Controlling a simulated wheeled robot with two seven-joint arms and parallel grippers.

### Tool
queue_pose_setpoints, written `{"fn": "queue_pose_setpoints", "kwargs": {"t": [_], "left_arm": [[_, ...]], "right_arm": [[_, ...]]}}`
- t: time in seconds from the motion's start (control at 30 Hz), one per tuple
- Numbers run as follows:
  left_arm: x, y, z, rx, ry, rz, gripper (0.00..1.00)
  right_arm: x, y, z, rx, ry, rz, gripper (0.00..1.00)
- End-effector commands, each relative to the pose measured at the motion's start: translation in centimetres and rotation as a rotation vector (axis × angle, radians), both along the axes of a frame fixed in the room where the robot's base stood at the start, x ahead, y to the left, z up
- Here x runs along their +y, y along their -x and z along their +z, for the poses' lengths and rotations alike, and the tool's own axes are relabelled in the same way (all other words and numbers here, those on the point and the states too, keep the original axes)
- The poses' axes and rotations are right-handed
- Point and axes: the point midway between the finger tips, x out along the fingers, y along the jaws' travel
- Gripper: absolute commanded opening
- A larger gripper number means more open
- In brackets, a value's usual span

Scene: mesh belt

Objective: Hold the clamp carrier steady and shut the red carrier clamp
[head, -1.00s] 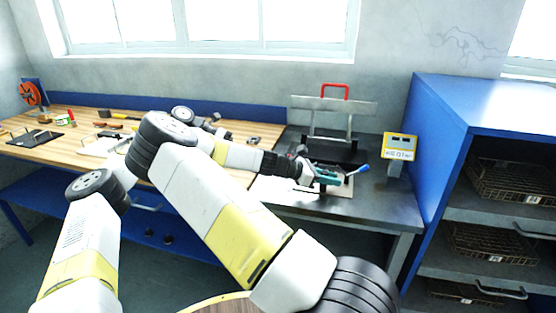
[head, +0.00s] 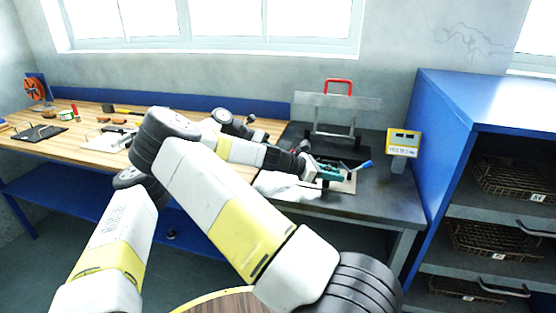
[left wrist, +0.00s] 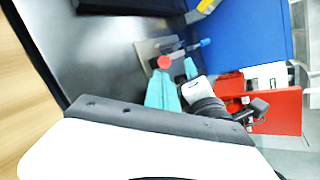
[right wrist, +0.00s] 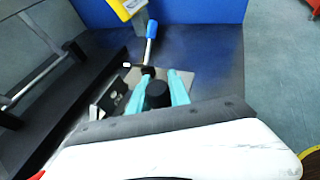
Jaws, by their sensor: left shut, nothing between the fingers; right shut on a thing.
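The clamp carrier (head: 349,186), a flat light plate with metal fittings, lies on the dark bench top. A lever with a blue handle (right wrist: 151,29) rises from it, also visible in the left wrist view (left wrist: 204,43). My right gripper (head: 335,173) is at the carrier, its teal fingers closed around a black post (right wrist: 157,95). My left gripper (left wrist: 162,80) is shut and empty. A red round clamp end (left wrist: 164,62) shows at its fingertips; contact cannot be told. In the head view the left hand is mostly hidden behind the right arm.
A metal frame with a red handle (head: 338,82) stands behind the carrier. A yellow sign (head: 403,143) stands to its right. A blue shelf unit (head: 480,95) with wire baskets bounds the right side. A wooden bench (head: 85,148) with tools is at left.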

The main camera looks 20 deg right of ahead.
Motion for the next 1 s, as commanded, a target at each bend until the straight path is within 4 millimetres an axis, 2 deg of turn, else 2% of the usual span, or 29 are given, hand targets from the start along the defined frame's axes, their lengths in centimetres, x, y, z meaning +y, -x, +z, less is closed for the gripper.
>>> {"fn": "queue_pose_setpoints", "kwargs": {"t": [0.37,0.73,1.0], "left_arm": [[-0.1,-0.1,0.1,-0.001,0.000,0.000,0.00],[-1.5,0.8,2.4,-0.137,-0.210,-0.004,0.00],[-2.1,1.1,3.0,-0.136,-0.213,0.000,0.00]], "right_arm": [[0.0,0.0,0.0,0.000,0.000,0.000,0.00],[0.0,0.0,0.0,0.000,0.000,-0.001,0.00],[0.0,0.0,0.0,0.000,0.000,-0.001,0.00]]}}
